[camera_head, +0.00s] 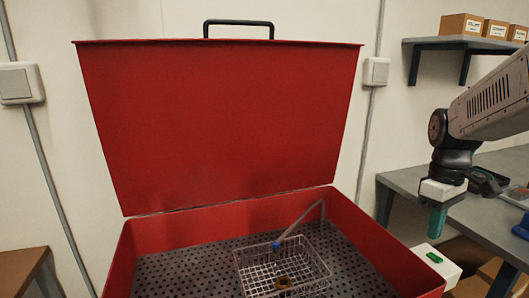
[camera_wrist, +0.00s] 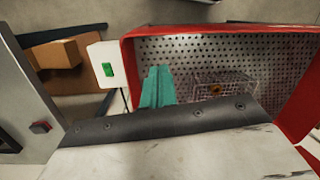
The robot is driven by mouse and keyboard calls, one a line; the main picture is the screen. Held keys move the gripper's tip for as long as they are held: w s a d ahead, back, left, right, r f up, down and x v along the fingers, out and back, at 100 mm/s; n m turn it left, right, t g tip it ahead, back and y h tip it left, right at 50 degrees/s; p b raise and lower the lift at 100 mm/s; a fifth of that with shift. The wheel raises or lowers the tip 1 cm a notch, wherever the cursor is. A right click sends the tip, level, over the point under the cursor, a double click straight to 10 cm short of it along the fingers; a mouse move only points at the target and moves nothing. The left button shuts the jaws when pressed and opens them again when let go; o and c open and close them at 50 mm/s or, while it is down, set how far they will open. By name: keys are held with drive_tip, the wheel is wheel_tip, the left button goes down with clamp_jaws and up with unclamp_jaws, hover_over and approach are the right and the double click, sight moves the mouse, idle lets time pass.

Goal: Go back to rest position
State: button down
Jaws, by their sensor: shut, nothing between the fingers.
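My gripper (camera_head: 437,222) is at the right in the head view, hanging down from my arm beside the red washer's right front corner. Its teal fingers also show in the wrist view (camera_wrist: 157,88), pressed together with nothing between them. The red parts washer (camera_head: 150,240) stands with its lid (camera_head: 215,120) raised. Inside, a wire basket (camera_head: 325,272) rests on the perforated floor and holds a small brown-orange part (camera_head: 283,282). The basket and part also show in the wrist view.
A white box with a green button (camera_head: 434,257) sits on the washer's right side, below my gripper. A grey workbench (camera_head: 480,215) stands at the right, with cardboard boxes below. A wall shelf (camera_head: 465,43) holds cartons. A wooden table edge (camera_head: 22,265) shows at lower left.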

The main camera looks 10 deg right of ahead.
drive_tip(key=s+a+r+m+t, duration=0.2)
drive_tip(key=s+a+m, duration=0.2)
drive_tip(key=s+a, duration=1.1)
drive_tip(key=shift+s+a+r+t, duration=0.15)
drive_tip(key=shift+r+t, duration=0.05)
drive_tip(key=shift+t, duration=0.2)
